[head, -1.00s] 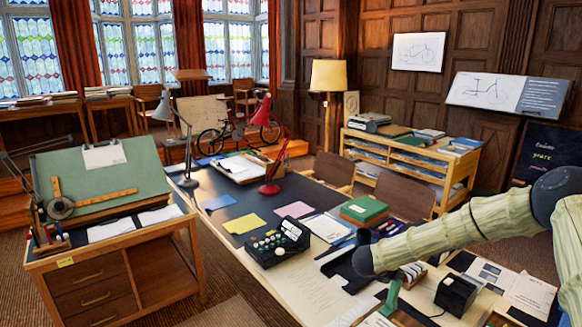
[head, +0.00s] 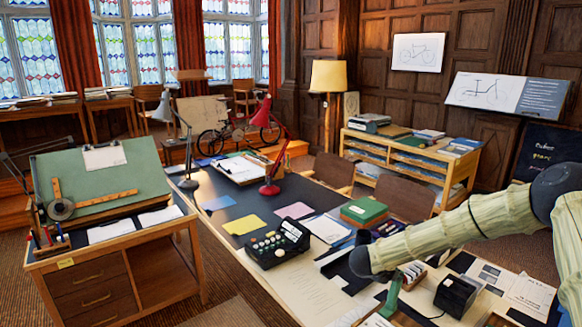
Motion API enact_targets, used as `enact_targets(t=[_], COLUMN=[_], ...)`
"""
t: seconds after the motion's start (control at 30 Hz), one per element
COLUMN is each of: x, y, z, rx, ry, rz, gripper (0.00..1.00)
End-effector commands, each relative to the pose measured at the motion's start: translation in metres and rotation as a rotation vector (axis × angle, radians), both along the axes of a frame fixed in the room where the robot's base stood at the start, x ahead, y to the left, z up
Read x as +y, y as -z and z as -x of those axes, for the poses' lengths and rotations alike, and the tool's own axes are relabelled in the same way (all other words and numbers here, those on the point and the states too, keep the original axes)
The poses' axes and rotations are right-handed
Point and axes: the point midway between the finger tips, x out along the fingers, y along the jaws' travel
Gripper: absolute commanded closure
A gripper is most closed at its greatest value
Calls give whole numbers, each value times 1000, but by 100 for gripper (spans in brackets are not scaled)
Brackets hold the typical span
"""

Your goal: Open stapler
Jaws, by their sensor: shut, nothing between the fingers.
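A narrow green piece (head: 391,296) stands tilted up on the near part of the long desk (head: 310,288), just below the dark end joint of my arm. It may be the stapler with its upper part raised, but it is small and partly covered, so I cannot tell for sure. My arm reaches in from the right, over the desk.
A black keyed machine (head: 280,243), a green box (head: 363,211) and a red lamp (head: 270,170) stand on the desk. A small black device (head: 457,294) and papers (head: 528,294) lie to the right. A drafting table (head: 105,275) stands at left.

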Motion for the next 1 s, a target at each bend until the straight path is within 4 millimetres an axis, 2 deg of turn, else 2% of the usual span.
enact_targets(t=[0.6,1.0], x=[26,29], y=[-34,-37], z=[20,23], rx=[1,0], ry=[-1,0], rz=[0,0], gripper=[100,100])
